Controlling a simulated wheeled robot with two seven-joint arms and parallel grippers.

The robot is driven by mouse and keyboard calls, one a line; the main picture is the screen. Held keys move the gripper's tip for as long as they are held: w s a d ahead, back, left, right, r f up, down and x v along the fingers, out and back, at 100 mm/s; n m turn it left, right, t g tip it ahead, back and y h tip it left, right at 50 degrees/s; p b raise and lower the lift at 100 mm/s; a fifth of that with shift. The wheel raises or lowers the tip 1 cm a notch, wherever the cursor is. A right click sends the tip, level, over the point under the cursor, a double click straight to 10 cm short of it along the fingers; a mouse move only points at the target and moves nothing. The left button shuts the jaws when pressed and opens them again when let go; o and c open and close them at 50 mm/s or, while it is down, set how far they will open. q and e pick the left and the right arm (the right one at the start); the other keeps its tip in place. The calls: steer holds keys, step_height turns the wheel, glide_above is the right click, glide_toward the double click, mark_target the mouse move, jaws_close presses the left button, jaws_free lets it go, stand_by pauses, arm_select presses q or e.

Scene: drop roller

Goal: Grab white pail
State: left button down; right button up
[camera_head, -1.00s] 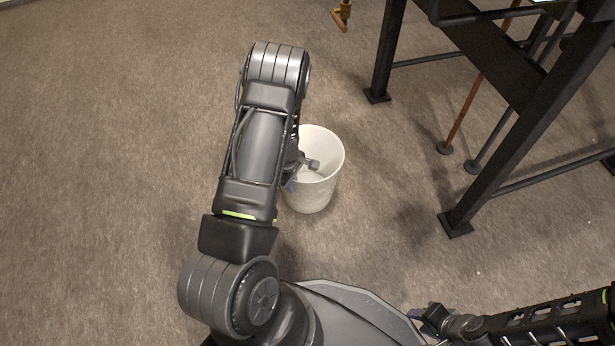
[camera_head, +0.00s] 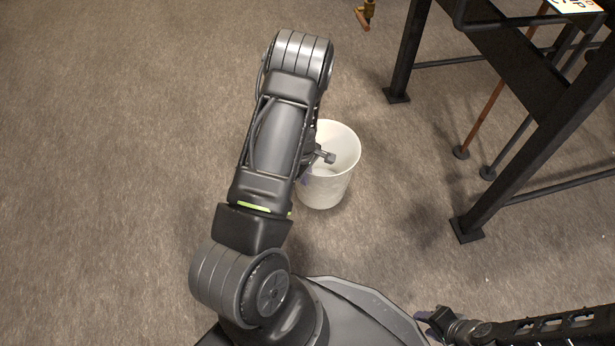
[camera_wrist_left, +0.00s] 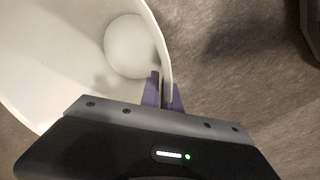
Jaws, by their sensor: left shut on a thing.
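The white pail (camera_head: 326,190) stands upright on the floor, just right of my left forearm in the head view. My left gripper (camera_head: 312,166) is at its near left rim, partly hidden behind my own arm. In the left wrist view, the purple fingertips of my left gripper (camera_wrist_left: 163,92) straddle the wall of the pail (camera_wrist_left: 45,62), one inside and one outside, shut on it. The pail's round pale bottom shows inside. My right gripper (camera_head: 432,320) is low in the head view, away from the pail; its jaw opening is unclear.
A dark metal frame (camera_head: 480,190) with legs and crossbars stands to the right of the pail. A brass fitting (camera_head: 365,14) shows at the top. The carpeted floor (camera_head: 110,150) to the left is clear.

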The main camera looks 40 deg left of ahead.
arm_select(q)
step_height(320, 180, up, 7)
steer(key=p, duration=0.2)
steer(key=shift+w+f+p, duration=0.1)
steer(key=shift+w+p, duration=0.05)
steer(key=shift+p, duration=0.2)
steer(key=shift+r, duration=0.7)
steer(key=shift+a+f, duration=0.1)
steer(key=shift+a, duration=0.05)
